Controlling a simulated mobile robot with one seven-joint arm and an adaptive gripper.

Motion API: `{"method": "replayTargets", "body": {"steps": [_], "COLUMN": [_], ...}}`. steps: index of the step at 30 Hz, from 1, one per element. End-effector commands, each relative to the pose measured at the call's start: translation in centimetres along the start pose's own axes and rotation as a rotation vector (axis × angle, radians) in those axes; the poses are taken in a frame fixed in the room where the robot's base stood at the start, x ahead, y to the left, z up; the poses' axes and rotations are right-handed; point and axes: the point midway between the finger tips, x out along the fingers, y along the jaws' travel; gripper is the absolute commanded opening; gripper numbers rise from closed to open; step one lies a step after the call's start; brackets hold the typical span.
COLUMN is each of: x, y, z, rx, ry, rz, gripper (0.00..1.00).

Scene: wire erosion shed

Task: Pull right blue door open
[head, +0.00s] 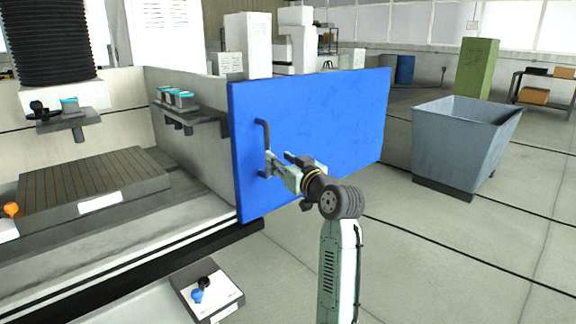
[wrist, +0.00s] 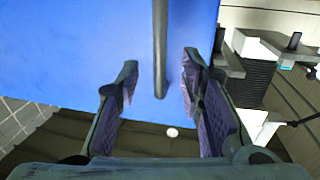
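The blue door (head: 325,125) is a flat upright panel to the right of the machine's opening, through which a slotted work table shows. Its dark bar handle (head: 264,136) stands upright near the panel's left edge. My gripper (head: 267,166) is at the lower part of the handle. In the wrist view the handle (wrist: 160,45) runs down between the two fingers of my gripper (wrist: 160,68), with a gap visible on each side. The fingers are apart and not closed on it. The blue door (wrist: 70,50) fills much of the wrist view behind them.
The slotted work table (head: 95,180) lies inside the machine at left. A shelf (head: 195,114) with small teal-topped parts is on the inner wall. A small control box (head: 208,292) stands low in front. A grey bin (head: 465,140) stands at right. The floor right of my arm is clear.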

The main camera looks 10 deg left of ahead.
Motion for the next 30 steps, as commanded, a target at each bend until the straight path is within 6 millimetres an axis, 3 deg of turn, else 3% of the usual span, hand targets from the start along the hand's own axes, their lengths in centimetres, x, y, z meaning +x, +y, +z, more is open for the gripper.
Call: {"method": "replayTargets", "body": {"steps": [3, 8, 21, 23, 26, 30], "x": [-2.1, -3.6, -3.8, -3.2, -2.0, -1.2], "y": [0.0, 0.1, -0.5, -1.9, -6.2, -15.5], "z": [0.0, 0.0, -0.2, -0.9, -2.9, -7.3], "rx": [0.0, -0.001, -0.004, -0.013, -0.039, -0.078], "ry": [0.0, 0.0, 0.007, 0.029, 0.101, 0.272], "rz": [0.001, 0.001, -0.004, -0.013, -0.035, -0.091], "gripper": [0.35, 0.35, 0.35, 0.35, 0.35, 0.35]}}
